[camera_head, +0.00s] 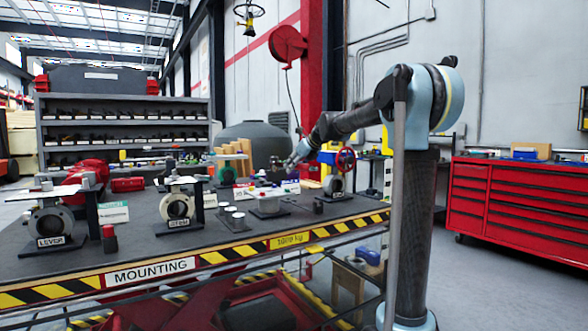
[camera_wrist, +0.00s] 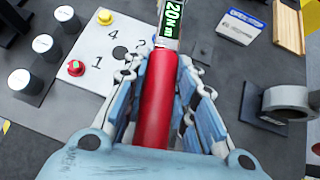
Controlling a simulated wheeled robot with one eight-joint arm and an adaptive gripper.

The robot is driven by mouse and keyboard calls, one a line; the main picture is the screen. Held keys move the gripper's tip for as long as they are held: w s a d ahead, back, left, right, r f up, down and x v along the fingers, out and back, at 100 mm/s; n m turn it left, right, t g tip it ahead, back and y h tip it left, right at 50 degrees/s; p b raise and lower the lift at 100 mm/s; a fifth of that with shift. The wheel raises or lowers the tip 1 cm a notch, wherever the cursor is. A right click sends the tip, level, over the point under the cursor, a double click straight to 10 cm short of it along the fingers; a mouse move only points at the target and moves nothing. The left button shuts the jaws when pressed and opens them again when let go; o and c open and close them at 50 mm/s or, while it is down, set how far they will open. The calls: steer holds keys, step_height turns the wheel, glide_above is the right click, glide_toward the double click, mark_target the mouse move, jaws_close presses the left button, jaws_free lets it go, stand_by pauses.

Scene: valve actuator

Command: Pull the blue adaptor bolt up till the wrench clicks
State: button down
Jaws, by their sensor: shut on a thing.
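My gripper (camera_wrist: 160,72) is shut on the red handle (camera_wrist: 157,105) of a wrench, with its jaws on both sides. The wrench's green display (camera_wrist: 171,18) reads about 20 Nm and lies just beyond the fingertips. A white numbered plate (camera_wrist: 105,45) lies left of the handle, with a yellow bolt (camera_wrist: 104,17) and a red bolt (camera_wrist: 76,68) on it. The wrench head and the blue adaptor bolt cannot be made out in the wrist view. In the head view my gripper (camera_head: 289,165) is above the table near the white plate's stand (camera_head: 268,207); details there are too small to tell.
The mounting table (camera_head: 120,240) carries a lever valve (camera_head: 52,222) and a stem valve (camera_head: 177,208) at left. Several white-topped cylinders (camera_wrist: 34,81) stand left of the plate. A grey valve body (camera_wrist: 290,103) stands to the right. A red tool cabinet (camera_head: 515,200) is beyond the table.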

steer(key=shift+f, duration=0.1)
stand_by(0.3)
steer(key=shift+f, duration=2.35)
steer(key=shift+s+f, duration=0.1)
steer(key=shift+f, duration=0.9)
stand_by(0.5)
steer(key=shift+s+a+m+t+h, duration=0.55)
steer(key=shift+s+a+m, duration=0.2)
steer(key=shift+a+m, duration=0.25)
steer(key=shift+h, duration=0.35)
stand_by(0.3)
steer(key=shift+s+a, duration=0.1)
steer(key=shift+a, duration=0.05)
